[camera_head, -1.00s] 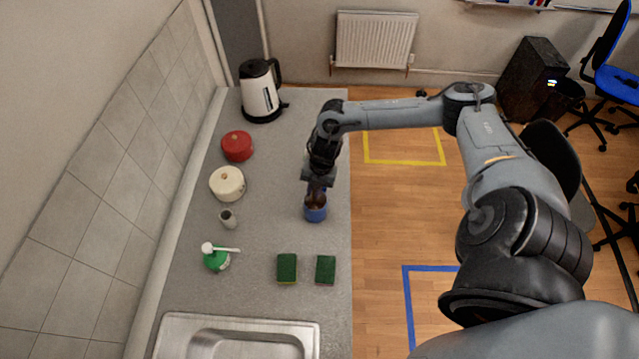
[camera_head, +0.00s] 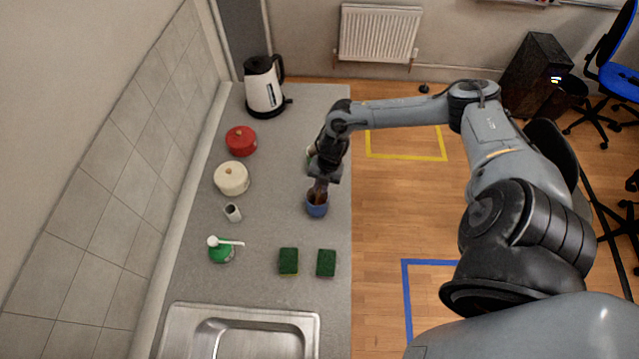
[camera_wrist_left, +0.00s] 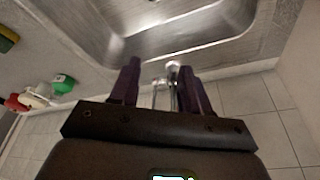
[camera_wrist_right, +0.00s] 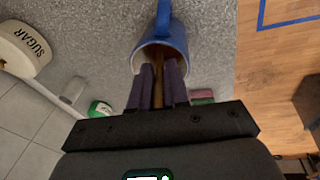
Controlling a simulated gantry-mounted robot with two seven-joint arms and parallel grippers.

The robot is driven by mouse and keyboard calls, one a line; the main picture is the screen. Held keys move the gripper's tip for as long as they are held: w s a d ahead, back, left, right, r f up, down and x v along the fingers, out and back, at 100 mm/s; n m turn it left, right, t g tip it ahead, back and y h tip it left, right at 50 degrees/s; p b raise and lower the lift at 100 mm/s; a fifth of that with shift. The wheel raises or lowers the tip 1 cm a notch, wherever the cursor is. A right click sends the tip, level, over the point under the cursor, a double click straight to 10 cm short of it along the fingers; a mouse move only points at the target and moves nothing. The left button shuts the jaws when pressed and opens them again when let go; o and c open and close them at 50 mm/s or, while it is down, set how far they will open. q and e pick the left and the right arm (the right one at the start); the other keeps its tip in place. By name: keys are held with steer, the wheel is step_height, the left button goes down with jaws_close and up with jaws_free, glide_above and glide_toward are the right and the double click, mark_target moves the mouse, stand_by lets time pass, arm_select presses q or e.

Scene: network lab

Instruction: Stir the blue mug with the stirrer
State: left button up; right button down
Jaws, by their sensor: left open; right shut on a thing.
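The blue mug (camera_head: 317,210) stands on the grey counter near its right edge. It also shows in the right wrist view (camera_wrist_right: 172,38), with its handle pointing away from the gripper. My right gripper (camera_head: 319,187) is just above the mug's mouth. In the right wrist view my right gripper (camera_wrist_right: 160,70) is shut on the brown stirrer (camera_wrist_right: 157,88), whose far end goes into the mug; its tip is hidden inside. My left gripper (camera_wrist_left: 158,68) is open and empty, near the sink and tap in the left wrist view.
Two green sponges (camera_head: 288,261) (camera_head: 326,263) lie in front of the mug. The kettle (camera_head: 264,90) stands behind; the sink (camera_head: 184,325) is in front.

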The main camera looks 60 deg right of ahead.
steer(key=shift+w+d, duration=0.1)
steer(key=shift+d, duration=0.15)
steer(key=shift+r, duration=0.15)
steer(key=r+p, duration=0.3)
steer(key=shift+s+d, duration=0.2)
steer(key=shift+d, duration=0.05)
step_height(320, 180, up, 6)
steer(key=d+p, duration=0.1)
steer(key=p, duration=0.4)
steer(key=shift+s+p, duration=0.3)
steer(key=shift+s, duration=0.1)
steer(key=shift+r, duration=0.1)
stand_by(0.6)
